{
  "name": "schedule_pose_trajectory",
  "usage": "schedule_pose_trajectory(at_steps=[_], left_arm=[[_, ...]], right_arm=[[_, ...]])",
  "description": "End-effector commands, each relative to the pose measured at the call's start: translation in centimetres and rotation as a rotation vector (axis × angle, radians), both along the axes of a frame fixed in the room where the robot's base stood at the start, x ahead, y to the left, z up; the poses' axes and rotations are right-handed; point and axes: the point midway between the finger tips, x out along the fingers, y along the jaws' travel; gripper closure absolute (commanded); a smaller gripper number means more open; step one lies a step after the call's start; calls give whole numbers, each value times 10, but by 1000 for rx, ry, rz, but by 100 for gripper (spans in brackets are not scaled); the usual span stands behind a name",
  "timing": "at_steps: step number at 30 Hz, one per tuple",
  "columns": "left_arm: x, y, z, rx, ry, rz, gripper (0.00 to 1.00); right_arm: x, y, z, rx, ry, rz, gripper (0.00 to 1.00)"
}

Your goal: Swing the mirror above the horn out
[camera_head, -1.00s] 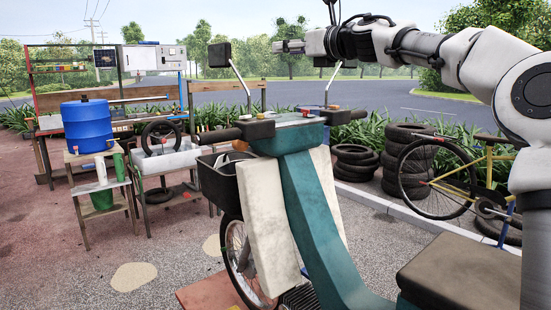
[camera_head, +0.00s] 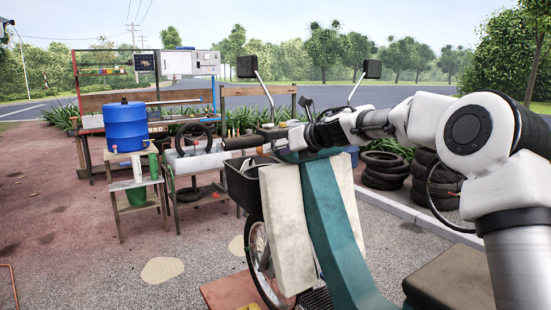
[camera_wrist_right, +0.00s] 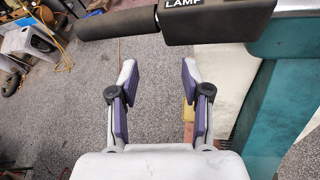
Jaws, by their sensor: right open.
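Two dark square mirrors on thin stalks rise from the teal cart's handlebar, the left mirror (camera_head: 247,66) and the right mirror (camera_head: 372,68). No horn label is readable, so I cannot tell which mirror stands above the horn. My right gripper (camera_wrist_right: 158,70) is open and empty. In the right wrist view its fingers lie below the black handlebar grip (camera_wrist_right: 118,23) and a black box marked LAMP (camera_wrist_right: 205,20), apart from both in the picture. In the head view my right arm crosses the handlebar at grip height, below both mirrors, and hides part of it. My left gripper is not in view.
A black basket (camera_head: 246,184) hangs at the cart's front left. A blue drum (camera_head: 126,127) stands on a small wooden stand at left, near a workbench. Stacked tyres (camera_head: 385,170) stand behind my right arm. The air around both mirrors looks clear.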

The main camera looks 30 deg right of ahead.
Motion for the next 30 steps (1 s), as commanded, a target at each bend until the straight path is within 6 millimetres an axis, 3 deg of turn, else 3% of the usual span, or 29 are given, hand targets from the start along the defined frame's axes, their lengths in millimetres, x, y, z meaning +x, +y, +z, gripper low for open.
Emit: schedule_pose_trajectory(at_steps=[6, 23, 26, 29, 30], left_arm=[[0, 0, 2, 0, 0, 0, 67], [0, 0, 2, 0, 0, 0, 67], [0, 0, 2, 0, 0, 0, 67], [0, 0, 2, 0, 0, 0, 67], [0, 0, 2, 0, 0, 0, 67]], right_arm=[[3, 10, -26, 29, 51, 4, 52], [4, 11, -34, 32, 62, 4, 52], [10, 15, -66, 27, 110, 7, 52], [15, 30, -133, 7, 212, 25, 52], [12, 39, -167, 5, 268, 37, 52]])
